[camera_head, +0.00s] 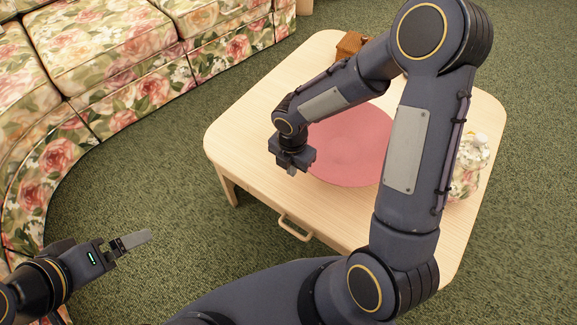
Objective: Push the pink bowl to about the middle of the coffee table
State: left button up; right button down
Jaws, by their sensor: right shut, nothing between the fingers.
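The pink bowl (347,158) sits on the light wooden coffee table (245,128), around its middle. My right arm crosses in front of it and hides its upper and right parts. My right gripper (292,171) is shut and empty, pointing down by the bowl's left edge. I cannot tell whether it touches the bowl. My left gripper (135,240) is low at the left, over the carpet and away from the table. Its fingers overlap in this view, so its opening is unclear.
A brown woven box (349,45) stands at the table's far edge. A flowered jar (468,168) stands near the right edge, partly behind my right arm. A floral sofa (130,65) lines the left and back. The table's left part is clear.

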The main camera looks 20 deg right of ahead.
pick_arm(q)
jog(key=shift+f, duration=0.1)
pick_arm(e)
jog(key=shift+w+d+r, duration=0.15)
jog(key=shift+w+d, duration=0.55)
jog(key=shift+d, duration=0.35)
